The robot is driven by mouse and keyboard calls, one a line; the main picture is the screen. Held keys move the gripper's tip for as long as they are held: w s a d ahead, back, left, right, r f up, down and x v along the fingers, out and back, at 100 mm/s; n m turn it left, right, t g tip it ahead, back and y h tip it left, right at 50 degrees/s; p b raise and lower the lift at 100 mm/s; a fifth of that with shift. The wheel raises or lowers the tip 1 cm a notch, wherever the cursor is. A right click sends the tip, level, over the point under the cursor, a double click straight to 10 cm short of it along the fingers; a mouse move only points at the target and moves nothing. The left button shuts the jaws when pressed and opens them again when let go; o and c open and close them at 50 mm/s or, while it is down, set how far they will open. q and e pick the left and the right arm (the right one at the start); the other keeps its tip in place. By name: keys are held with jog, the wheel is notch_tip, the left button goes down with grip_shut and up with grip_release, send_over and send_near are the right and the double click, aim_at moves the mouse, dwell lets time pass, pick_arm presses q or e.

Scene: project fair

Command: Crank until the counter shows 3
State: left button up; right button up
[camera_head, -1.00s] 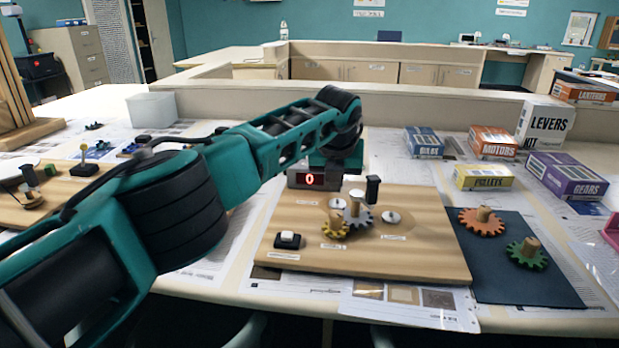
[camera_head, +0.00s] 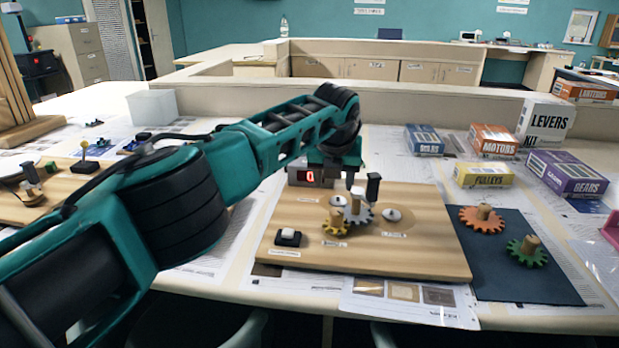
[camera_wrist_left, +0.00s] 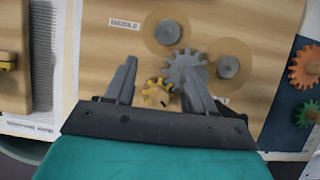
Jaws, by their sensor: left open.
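A wooden board (camera_head: 430,250) carries a grey gear (camera_head: 358,214) meshed or nearly meshed with a yellow gear (camera_head: 335,227). The counter (camera_head: 309,176) at the back of the board shows a red 0. My right gripper is out of view.
A black switch (camera_head: 288,237) sits at the board's front left. Two round metal pegs stand near the grey gear. Orange (camera_head: 482,219) and green (camera_head: 527,252) gears lie on a dark mat (camera_head: 515,285) at right. Several kit boxes stand behind; another board (camera_head: 50,195) is left.

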pick_arm(q)
jog(key=shift+s+d, duration=0.15)
jog(key=shift+d, duration=0.3)
jog(key=p+v, duration=0.1)
jog(key=v, duration=0.3)
jog(key=p+v, duration=0.1)
jog(key=v, duration=0.3)
jog(key=shift+a, duration=0.25)
dwell(0.4)
